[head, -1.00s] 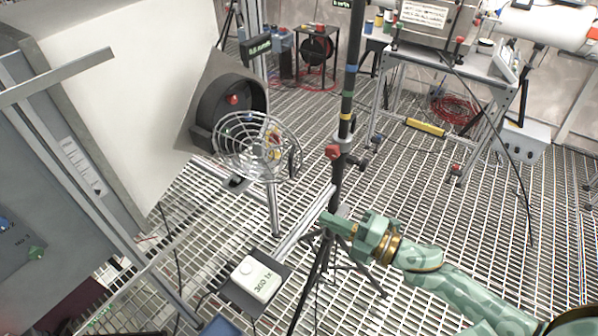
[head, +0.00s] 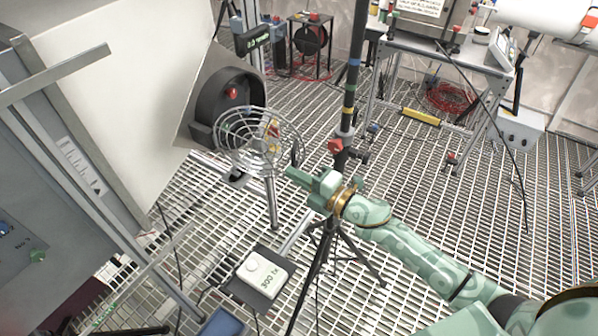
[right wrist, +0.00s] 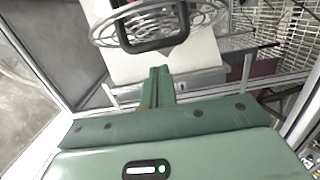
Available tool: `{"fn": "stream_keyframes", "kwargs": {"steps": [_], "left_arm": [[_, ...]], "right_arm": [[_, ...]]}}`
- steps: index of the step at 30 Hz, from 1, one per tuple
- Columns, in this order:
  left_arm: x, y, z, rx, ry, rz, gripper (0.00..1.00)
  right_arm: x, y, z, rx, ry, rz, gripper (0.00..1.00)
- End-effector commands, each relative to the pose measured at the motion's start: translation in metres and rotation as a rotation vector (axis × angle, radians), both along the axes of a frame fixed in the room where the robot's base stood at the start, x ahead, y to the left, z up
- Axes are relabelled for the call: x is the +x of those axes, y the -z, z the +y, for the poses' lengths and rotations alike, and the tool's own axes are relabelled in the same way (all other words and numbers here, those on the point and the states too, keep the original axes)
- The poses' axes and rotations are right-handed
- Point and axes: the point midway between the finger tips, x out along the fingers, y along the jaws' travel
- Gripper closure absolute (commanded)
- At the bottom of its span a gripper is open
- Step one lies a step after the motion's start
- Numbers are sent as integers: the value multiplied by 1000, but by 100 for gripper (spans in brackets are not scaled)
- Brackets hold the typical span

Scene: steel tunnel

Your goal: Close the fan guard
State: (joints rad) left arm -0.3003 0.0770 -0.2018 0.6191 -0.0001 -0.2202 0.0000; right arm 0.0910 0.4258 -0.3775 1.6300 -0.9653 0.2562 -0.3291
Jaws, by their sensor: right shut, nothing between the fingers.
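The fan guard (head: 244,137), a round cage of wire rings, stands swung open from the black round fan housing (head: 208,108) with its red hub. A dark handle sits on the guard's right edge. My right gripper (head: 290,172) is just right of and slightly below the guard, its fingers together and empty, pointing at the handle. In the right wrist view the closed fingers (right wrist: 160,82) lie below the dark handle loop (right wrist: 153,43) and the wire rings, apparently apart from them. My left gripper is not in view.
A black pole on a tripod (head: 345,138) with a red knob stands close beside my right gripper. A white box (head: 262,276) sits on a low plate below. A steel bench (head: 440,58) is at the back right. Open grating floor lies between.

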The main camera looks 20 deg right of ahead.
Motion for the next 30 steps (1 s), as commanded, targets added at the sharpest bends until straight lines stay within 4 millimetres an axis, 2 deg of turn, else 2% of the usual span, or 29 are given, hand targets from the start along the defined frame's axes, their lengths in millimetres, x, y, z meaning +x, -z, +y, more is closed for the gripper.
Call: {"fn": "stream_keyframes", "kwargs": {"steps": [4,16,24,30], "left_arm": [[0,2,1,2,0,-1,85],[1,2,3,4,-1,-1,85],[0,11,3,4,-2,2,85],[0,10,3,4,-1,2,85]], "right_arm": [[7,0,-7,-1,0,-1,100],[10,0,-10,0,0,0,100],[34,1,-32,-1,0,-1,100],[35,-1,-33,1,-1,0,100]]}}
